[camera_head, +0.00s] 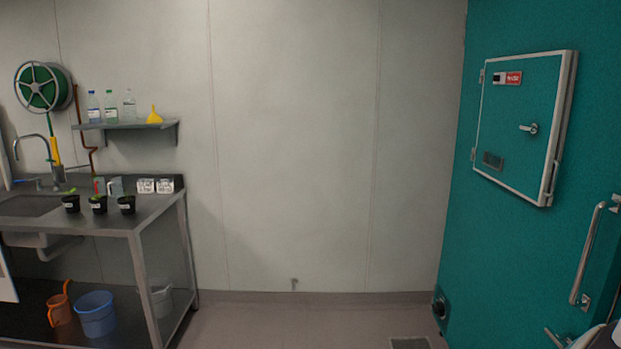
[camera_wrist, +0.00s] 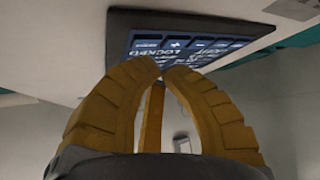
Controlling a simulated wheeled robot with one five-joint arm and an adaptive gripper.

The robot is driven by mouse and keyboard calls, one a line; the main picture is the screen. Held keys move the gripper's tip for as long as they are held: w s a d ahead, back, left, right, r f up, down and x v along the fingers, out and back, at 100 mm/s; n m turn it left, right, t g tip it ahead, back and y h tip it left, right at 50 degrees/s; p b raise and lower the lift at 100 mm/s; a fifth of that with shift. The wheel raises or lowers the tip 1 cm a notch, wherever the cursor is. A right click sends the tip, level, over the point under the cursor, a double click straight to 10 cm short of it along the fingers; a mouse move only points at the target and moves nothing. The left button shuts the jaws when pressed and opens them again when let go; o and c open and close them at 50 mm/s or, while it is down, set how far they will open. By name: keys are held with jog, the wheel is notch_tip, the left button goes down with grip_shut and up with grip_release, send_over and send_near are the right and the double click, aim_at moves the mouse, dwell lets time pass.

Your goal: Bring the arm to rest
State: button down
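My gripper (camera_wrist: 162,66) has several ribbed orange-yellow fingers, seen in the wrist view. Their tips come together at the middle of the picture, and I see nothing held between them. Beyond the tips is a dark-framed panel (camera_wrist: 120,38) with a blue screen and white lettering that seems to read "LOCKED". The distance from the fingertips to this panel is hard to tell. The gripper does not show in the head view.
A teal wall (camera_head: 455,230) with a closed hatch (camera_head: 520,150) and a long handle (camera_head: 588,255) stands at right. At left is a steel sink bench (camera_head: 150,215) with potted seedlings; buckets sit below, a shelf (camera_head: 130,125) above. The middle floor (camera_head: 290,325) is clear.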

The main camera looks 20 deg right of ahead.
jog(key=w+a+f+n+t+y+p, duration=0.1)
jog(key=w+a+f+t+y, duration=0.25)
jog(key=w+f, duration=0.5)
jog(key=w+a+f+n+t+y, duration=0.1)
jog(key=w+a+f+t+y, duration=0.1)
jog(key=w+f+y, duration=0.45)
jog(key=w+a+f+n+y+p, duration=0.1)
jog(key=w+a+f+y, duration=0.2)
jog(key=w+a+f, duration=0.35)
jog(key=w+a+f+n+y, duration=0.1)
jog(key=w+a+f+y, duration=0.2)
jog(key=a+f, duration=0.55)
jog(key=a+f+y, duration=0.4)
jog(key=a+f, duration=0.3)
jog(key=f, duration=0.2)
jog(key=s+a+f+n+g+y+p, duration=0.2)
jog(key=s+a+f+g, duration=0.5)
jog(key=s+a+f, duration=0.9)
notch_tip(320, 180, down, 2)
jog(key=n+y, duration=0.1)
jog(key=y, duration=0.1)
jog(key=shift+a+y, duration=0.25)
jog(key=shift+y, duration=0.15)
